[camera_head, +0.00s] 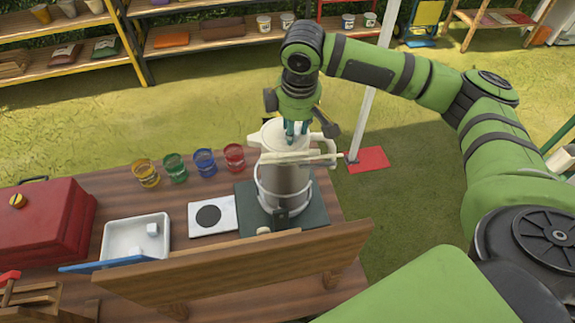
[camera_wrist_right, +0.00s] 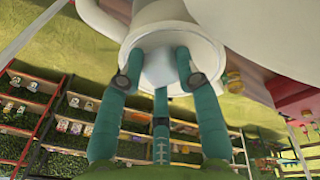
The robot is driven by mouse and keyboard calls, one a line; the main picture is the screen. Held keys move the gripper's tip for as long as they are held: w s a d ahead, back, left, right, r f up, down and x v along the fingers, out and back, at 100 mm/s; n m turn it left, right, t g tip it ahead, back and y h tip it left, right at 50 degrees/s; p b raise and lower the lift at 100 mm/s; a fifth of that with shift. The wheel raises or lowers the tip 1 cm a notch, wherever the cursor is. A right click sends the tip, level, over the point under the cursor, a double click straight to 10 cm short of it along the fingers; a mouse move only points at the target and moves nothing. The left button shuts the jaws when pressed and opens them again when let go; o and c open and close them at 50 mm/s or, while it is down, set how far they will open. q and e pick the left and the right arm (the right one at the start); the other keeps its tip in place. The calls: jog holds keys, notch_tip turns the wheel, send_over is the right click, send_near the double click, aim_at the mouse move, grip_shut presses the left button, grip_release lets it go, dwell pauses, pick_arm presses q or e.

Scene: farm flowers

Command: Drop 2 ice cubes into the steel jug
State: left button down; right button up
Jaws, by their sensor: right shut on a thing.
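The steel jug (camera_head: 285,180) stands upright on a dark green mat, with a pale rim and a pale bar across its upper part. My right gripper (camera_head: 297,132) points down at the jug's mouth. In the right wrist view, the teal fingers (camera_wrist_right: 160,85) are closed around a pale ice cube (camera_wrist_right: 157,68) at the round white opening (camera_wrist_right: 150,32). How deep the cube sits is hard to tell. A white tray (camera_head: 112,224) at the left holds an ice cube (camera_head: 152,229), with another pale cube partly hidden near its front edge. My left gripper is not in view.
Yellow, green, blue and red cups (camera_head: 205,162) stand in a row behind the tray. A white plate with a black disc (camera_head: 208,215) lies beside the mat. A wooden board (camera_head: 240,265) runs along the front; a red toolbox (camera_head: 45,225) stands at left.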

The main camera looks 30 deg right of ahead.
jog(key=o, duration=1)
jog(key=shift+o, duration=0.2)
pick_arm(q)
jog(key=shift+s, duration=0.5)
pick_arm(e)
notch_tip(320, 180, up, 12)
jog(key=s, duration=0.2)
jog(key=shift+a, duration=0.15)
jog(key=shift+f, duration=0.1)
